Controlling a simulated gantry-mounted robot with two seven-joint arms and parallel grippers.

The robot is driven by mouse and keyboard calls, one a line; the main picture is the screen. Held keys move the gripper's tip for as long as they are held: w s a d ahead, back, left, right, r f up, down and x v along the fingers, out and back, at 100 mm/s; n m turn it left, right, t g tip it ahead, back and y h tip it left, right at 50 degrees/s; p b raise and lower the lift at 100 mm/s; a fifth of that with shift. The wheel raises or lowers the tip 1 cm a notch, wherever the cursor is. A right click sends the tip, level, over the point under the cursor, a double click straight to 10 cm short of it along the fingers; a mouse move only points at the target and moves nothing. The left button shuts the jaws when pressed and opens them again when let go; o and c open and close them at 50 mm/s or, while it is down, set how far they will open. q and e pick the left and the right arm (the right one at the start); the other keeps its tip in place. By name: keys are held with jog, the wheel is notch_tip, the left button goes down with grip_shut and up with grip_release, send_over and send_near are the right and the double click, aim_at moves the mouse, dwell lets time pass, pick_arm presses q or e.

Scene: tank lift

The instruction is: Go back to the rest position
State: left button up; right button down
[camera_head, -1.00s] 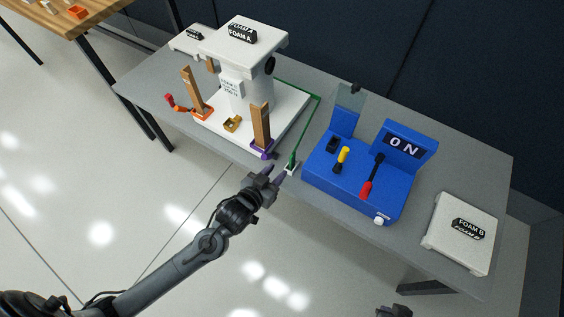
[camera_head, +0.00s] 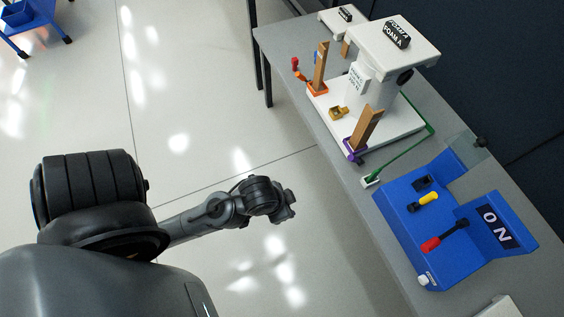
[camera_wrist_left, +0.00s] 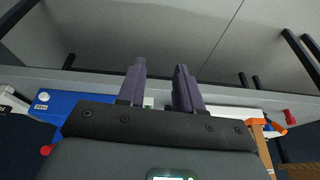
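My left arm comes in from the left in the head view. Its gripper (camera_head: 286,208) hangs over the floor, to the left of the grey table and apart from everything on it. In the left wrist view the two dark fingers (camera_wrist_left: 160,85) stand apart with nothing between them, so the gripper is open and empty. My right gripper is not in either view.
The grey table (camera_head: 290,62) holds a white tank stand (camera_head: 375,75) with FOAM A on top, orange and purple brackets, and a blue control box (camera_head: 418,218) reading ON. A white block (camera_head: 497,306) is cut off at the bottom.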

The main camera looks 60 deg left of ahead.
pick_arm(q)
jog(key=shift+s+a+r, duration=0.1)
jog(key=shift+s, duration=0.45)
notch_tip(320, 180, up, 47)
jog(key=p, duration=4.7)
notch_tip(320, 180, down, 75)
jog(key=b, duration=7.5)
jog(key=shift+f, duration=0.2)
